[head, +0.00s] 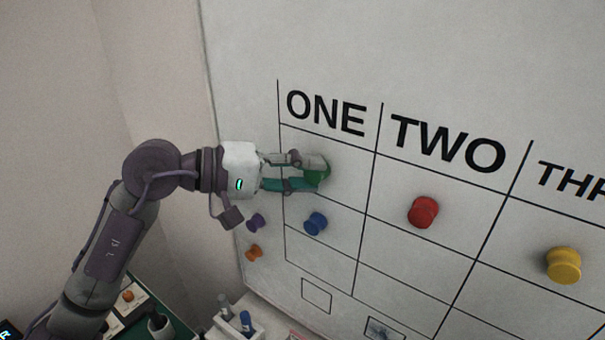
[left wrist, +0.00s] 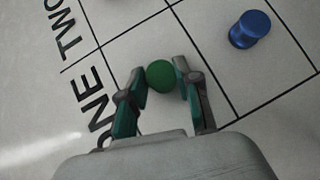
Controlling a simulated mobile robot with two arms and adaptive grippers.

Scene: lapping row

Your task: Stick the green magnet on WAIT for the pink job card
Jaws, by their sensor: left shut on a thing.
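The green magnet (head: 318,174) is round and sits between the fingertips of my left gripper (head: 306,172), in front of the top cell under ONE on the whiteboard (head: 330,50). In the left wrist view the green magnet (left wrist: 161,76) shows between both fingers of the left gripper (left wrist: 161,82), which is shut on it. I cannot tell whether the magnet touches the board. No WAIT label can be read in these views, and no pink job card can be made out. My right gripper is not in view.
A blue magnet (head: 316,223) sits just below the gripper, also in the left wrist view (left wrist: 250,29). A red magnet (head: 423,212) and a yellow magnet (head: 564,265) are to the right. Purple (head: 257,221) and orange (head: 253,253) magnets are left of the grid.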

